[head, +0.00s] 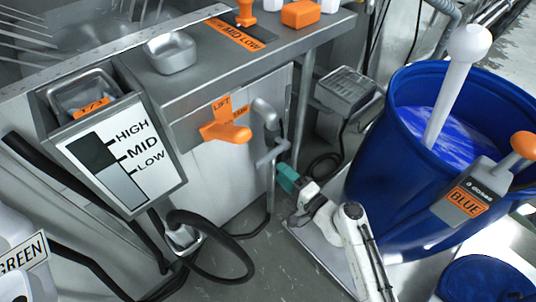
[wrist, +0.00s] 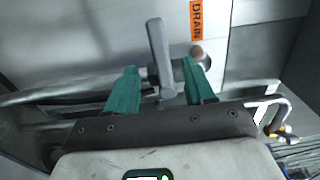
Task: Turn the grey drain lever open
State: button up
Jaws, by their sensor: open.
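The grey drain lever (wrist: 157,45) stands nearly upright in the wrist view, tilted slightly left. An orange DRAIN label (wrist: 196,20) is beside it, up and to the right. My gripper (wrist: 160,72) is open, with one teal finger on each side of the lever's lower part. Gaps show between fingers and lever, though contact is hard to judge. In the head view my gripper (head: 289,180) is at the tank front, close to the grey lever (head: 271,154), below a grey bent pipe (head: 265,112). The lever's pivot is partly hidden.
An orange LIFT handle (head: 225,132) juts out left of the lever. A blue barrel (head: 365,165) with a white paddle stands right of my arm. A black hose (head: 235,246) loops over the floor at left. A metal box (head: 345,90) is behind my gripper.

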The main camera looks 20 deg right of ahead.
aim_at(268, 161)
jog(key=x, duration=0.8)
jog(key=shift+w+a, duration=0.1)
jog(key=shift+a, duration=0.05)
jog(key=shift+c, duration=0.3)
jog(key=shift+f, duration=0.1)
grip_shut()
